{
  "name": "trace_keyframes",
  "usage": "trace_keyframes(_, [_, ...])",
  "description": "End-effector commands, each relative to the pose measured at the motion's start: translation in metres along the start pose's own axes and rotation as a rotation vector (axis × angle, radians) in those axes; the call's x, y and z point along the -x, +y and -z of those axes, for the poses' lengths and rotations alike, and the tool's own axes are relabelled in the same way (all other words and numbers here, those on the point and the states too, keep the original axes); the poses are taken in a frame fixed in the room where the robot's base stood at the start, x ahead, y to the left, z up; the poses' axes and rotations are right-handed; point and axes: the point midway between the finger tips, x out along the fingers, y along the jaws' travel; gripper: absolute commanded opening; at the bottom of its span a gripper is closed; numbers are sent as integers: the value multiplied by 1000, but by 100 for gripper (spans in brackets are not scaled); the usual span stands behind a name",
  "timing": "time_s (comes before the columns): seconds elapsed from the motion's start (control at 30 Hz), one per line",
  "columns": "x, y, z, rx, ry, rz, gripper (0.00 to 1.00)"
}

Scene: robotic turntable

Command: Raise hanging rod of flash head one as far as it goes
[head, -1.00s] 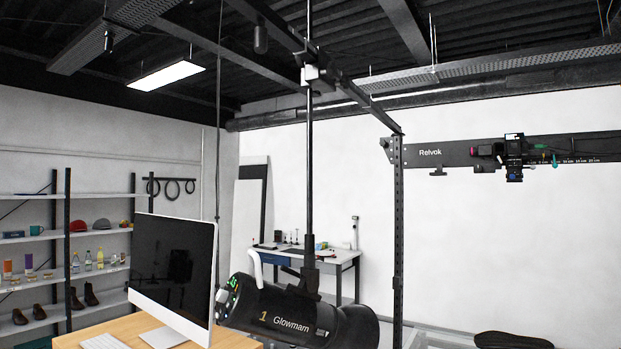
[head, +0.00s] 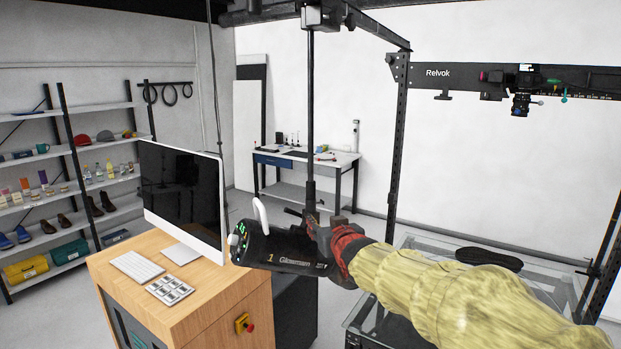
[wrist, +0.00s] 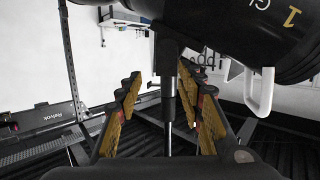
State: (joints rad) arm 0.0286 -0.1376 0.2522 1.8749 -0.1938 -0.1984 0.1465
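The black flash head marked 1 (head: 285,262) hangs from its thin dark hanging rod (head: 310,110), which runs up to a clamp block (head: 318,17) on the overhead rail. In the wrist view the flash head (wrist: 240,30) fills the upper right, with a white handle (wrist: 260,92). My gripper (head: 325,236) is at the rod's lower end, just above the flash head, and partly hides both. In the wrist view my gripper (wrist: 161,78) is open, its fingers on either side of the rod (wrist: 169,105), with gaps visible on both sides.
A wooden cabinet (head: 185,290) with a monitor (head: 182,195) stands left of the flash head. A glass-topped table (head: 540,285) and an upright post (head: 398,150) stand to the right. The Relvok beam (head: 460,78) is at the upper right. A workbench (head: 335,160) stands behind.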

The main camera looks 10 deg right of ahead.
Motion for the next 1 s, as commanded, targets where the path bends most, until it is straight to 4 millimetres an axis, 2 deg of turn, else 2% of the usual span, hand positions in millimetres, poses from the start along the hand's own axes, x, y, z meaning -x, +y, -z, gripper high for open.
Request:
trace_keyframes(0.03, [0,-2,26,-3,75,10,38])
trace_keyframes(0.1, [3,-6,49,-8,153,23,38])
trace_keyframes(0.2, [6,-9,64,-16,210,36,38])
trace_keyframes(0.37, [-1,-10,71,-28,225,40,38])
trace_keyframes(0.73, [-49,-12,83,-28,224,40,38])
trace_keyframes(1.0, [-67,-12,86,-27,225,39,38])
